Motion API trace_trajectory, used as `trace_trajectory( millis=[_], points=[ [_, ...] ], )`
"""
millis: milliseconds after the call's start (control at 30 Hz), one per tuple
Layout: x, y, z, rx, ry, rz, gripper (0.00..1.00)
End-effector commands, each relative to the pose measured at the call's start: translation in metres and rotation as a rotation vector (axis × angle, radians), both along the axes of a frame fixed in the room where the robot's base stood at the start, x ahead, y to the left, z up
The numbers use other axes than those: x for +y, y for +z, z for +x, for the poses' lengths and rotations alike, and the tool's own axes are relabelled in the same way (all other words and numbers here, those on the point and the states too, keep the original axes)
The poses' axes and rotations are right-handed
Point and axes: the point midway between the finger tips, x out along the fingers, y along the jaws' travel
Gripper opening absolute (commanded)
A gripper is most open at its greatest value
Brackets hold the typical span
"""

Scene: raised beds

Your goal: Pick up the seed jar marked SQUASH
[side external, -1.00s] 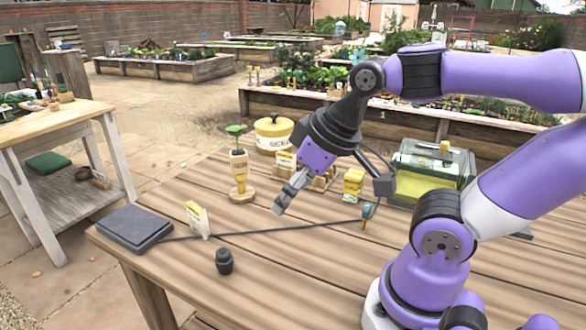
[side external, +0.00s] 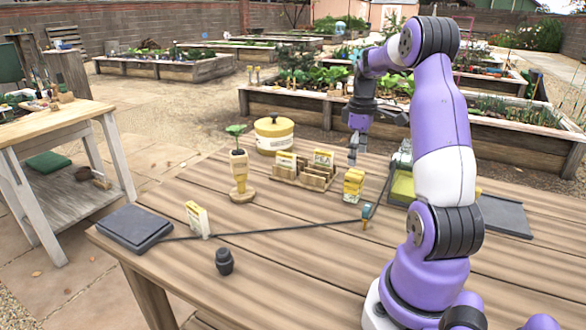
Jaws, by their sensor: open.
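No label reading SQUASH can be made out. A round yellow and cream lidded jar (side external: 274,136) stands at the back of the wooden table; the writing on its band is too small to read. My gripper (side external: 353,160) points down at the back of the table, right of the jar and apart from it. Its fingers are small here, but it looks open and empty.
A seedling in a wooden stand (side external: 241,178) is left of the rack. A grey flat box (side external: 134,228), an upright packet (side external: 197,219), a small black object (side external: 224,262) and a dark cord (side external: 280,230) lie nearer. My arm partly hides a yellow-filled case (side external: 402,186). The front tabletop is mostly clear.

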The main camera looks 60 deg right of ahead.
Motion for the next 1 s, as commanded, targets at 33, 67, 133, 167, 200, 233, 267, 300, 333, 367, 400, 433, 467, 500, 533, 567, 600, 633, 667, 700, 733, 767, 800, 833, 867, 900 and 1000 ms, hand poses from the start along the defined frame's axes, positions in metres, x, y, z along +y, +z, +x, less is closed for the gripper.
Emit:
trace_trajectory(
  millis=[33,67,133,167,200,233,267,300,333,367,400,433,467,500,533,567,600,633,667,700,733,767,800,833,867,900,1000],
  points=[
    [0.001,-0.009,0.0,0.002,0.0,0.003,0.84],
    [0.001,-0.014,0.0,0.002,0.0,0.003,0.84],
    [0.001,-0.022,0.0,0.001,0.0,0.002,0.84],
    [0.001,-0.024,0.0,0.001,0.0,0.001,0.84],
    [0.001,-0.027,0.0,0.0,0.0,0.0,0.84],
    [0.002,-0.029,0.0,0.0,0.0,0.0,0.84],
    [0.002,-0.032,0.0,0.0,0.0,0.0,0.84],
    [0.004,-0.037,0.0,0.002,0.0,0.002,0.84],
    [0.004,-0.042,-0.001,0.001,0.0,0.002,0.84],
    [0.006,-0.047,-0.001,0.002,0.0,0.003,0.84],
    [0.007,-0.053,-0.001,0.002,0.0,0.003,0.84],
    [0.008,-0.059,-0.002,0.002,0.0,0.002,0.84],
    [0.009,-0.063,-0.002,0.002,0.0,0.003,0.84],
    [0.008,-0.069,-0.001,0.001,-0.001,0.002,0.84],
    [0.008,-0.072,-0.001,0.001,-0.001,0.001,0.84],
    [0.008,-0.075,-0.001,0.001,-0.001,0.001,0.84],
    [0.008,-0.078,-0.001,0.001,-0.001,0.0,0.84],
    [0.008,-0.079,-0.001,0.0,-0.001,0.0,0.84],
    [0.008,-0.08,-0.001,0.0,-0.001,0.0,0.84],
    [0.008,-0.08,-0.001,0.0,-0.001,-0.001,0.84],
    [0.008,-0.08,-0.001,-0.001,-0.001,-0.001,0.84],
    [0.008,-0.08,-0.001,-0.001,-0.001,-0.002,0.84],
    [0.008,-0.08,-0.001,-0.001,-0.001,-0.002,0.84],
    [0.008,-0.08,-0.001,-0.001,-0.001,-0.002,0.84],
    [0.008,-0.08,-0.001,-0.001,-0.001,-0.002,0.74],
    [0.008,-0.08,-0.001,-0.001,-0.001,-0.002,0.54],
    [0.008,-0.08,-0.001,-0.001,-0.001,-0.001,0.05]
  ],
)
